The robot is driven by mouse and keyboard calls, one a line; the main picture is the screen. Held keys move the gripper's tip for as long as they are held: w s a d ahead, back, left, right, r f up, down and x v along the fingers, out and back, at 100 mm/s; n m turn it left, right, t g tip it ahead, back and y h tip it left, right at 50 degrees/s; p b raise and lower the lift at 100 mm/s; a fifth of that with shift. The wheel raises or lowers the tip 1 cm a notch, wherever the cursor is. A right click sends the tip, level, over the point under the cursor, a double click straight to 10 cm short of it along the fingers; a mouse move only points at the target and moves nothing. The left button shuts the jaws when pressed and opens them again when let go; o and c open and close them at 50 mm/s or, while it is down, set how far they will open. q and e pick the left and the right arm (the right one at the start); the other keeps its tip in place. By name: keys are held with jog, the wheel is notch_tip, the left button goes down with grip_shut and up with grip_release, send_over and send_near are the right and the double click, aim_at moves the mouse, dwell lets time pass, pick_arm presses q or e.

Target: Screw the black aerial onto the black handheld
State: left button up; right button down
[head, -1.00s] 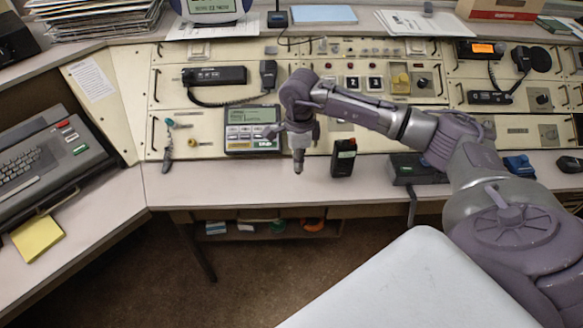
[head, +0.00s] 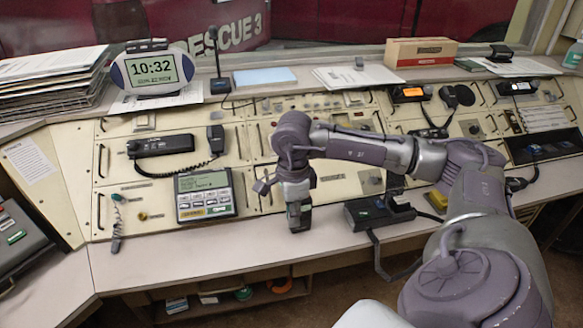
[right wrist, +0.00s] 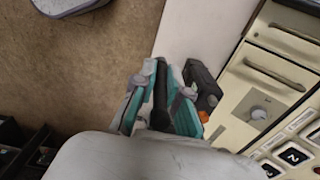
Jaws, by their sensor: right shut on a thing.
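My right gripper (head: 298,200) points down over the desk, in front of the console. In the right wrist view its teal-lined fingers (right wrist: 160,96) are shut on the black aerial (right wrist: 161,72), a thin dark rod. I cannot tell whether the aerial touches the handheld. My left gripper is out of view.
A grey keypad unit with a screen (head: 205,194) is to the left. The desk front (head: 190,268) is clear.

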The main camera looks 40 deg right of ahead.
jog(key=s+a+n, duration=0.2)
jog(key=a+n, duration=0.7)
jog(key=n, duration=0.3)
jog(key=s+a+n, duration=0.2)
jog(key=a+n, duration=0.7)
jog(key=n, duration=0.3)
jog(key=shift+s+a+r, duration=0.25)
jog(key=shift+a, duration=0.05)
